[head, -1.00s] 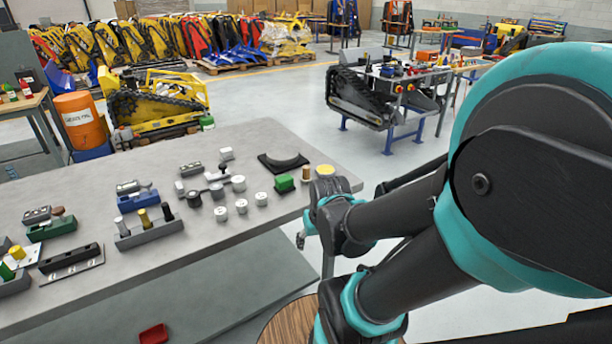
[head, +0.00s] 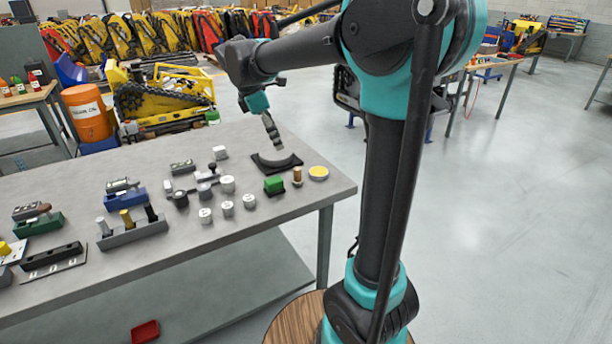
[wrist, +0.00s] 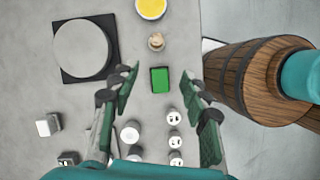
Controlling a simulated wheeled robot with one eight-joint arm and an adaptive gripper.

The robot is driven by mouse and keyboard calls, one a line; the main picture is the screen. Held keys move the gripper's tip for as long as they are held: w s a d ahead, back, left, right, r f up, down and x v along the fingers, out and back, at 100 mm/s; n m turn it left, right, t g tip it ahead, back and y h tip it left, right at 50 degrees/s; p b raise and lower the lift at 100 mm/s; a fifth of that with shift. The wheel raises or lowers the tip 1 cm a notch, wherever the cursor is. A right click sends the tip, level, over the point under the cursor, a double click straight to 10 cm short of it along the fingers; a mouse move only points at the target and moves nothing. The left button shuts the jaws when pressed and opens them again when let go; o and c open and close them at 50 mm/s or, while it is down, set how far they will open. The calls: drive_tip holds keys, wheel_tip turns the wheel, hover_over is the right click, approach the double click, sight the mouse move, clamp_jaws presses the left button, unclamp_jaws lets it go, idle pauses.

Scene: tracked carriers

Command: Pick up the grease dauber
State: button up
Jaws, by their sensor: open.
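The grease dauber appears to be the small upright tan-and-brown piece (head: 297,176) near the right end of the grey table (head: 330,186). It stands between a green block (head: 274,184) and a round tin with yellow contents (head: 318,173). In the wrist view the dauber (wrist: 156,42) is seen from above, just beyond the fingertips and roughly centred between them. My gripper (wrist: 160,72) is open and empty, with the green block (wrist: 160,80) showing between its fingers below. In the head view my gripper (head: 272,132) hangs above the table's back right part.
A grey disc on a black square plate (wrist: 83,50) lies left of the dauber. Several white capped cylinders (head: 228,202) stand left of the green block. A holder with upright pegs (head: 135,232) is farther left. The table's right edge is close to the yellow tin.

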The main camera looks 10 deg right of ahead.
drive_tip(key=r, duration=0.1)
drive_tip(key=n, duration=0.1)
approach(296, 169)
drive_tip(key=x, duration=0.6)
drive_tip(key=shift+w+a+f, duration=0.1)
drive_tip(key=shift+a, duration=0.2)
drive_tip(key=shift+d+x, duration=0.2)
drive_tip(key=shift+x, duration=1.15)
drive_tip(key=shift+d+x, duration=0.15)
drive_tip(key=shift+x, duration=1.2)
drive_tip(key=shift+r, duration=0.2)
clamp_jaws()
